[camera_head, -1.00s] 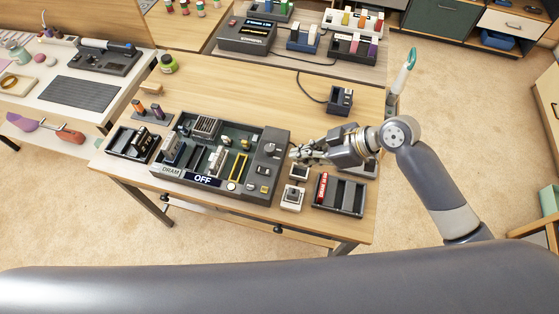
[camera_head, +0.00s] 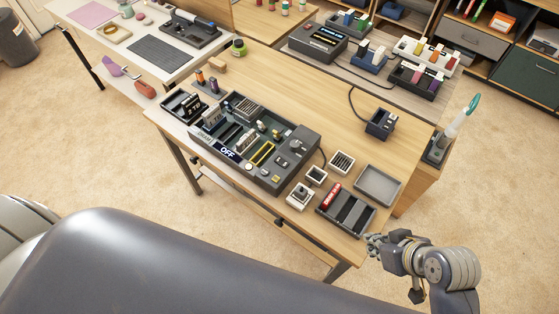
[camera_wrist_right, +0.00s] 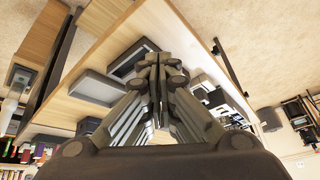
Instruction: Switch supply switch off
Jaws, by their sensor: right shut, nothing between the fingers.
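A dark tester board (camera_head: 268,183) lies on the wooden table, with slots, a module and a yellow-edged slot. Its front label (camera_head: 228,153) reads "OFF". A grey control panel (camera_head: 297,148) with small knobs and buttons forms its right side; which one is the supply switch is too small to tell. My right gripper (camera_head: 373,240) is shut and empty, off the table's front right corner, well apart from the board. In the right wrist view its closed fingers (camera_wrist_right: 160,65) point toward the table edge. My left gripper is not in view.
A black slotted tray (camera_head: 345,210) with a red module stands at the table's front right, near my right gripper. A shallow grey tray (camera_head: 378,186) and a small white-based button box (camera_head: 300,195) are close by.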

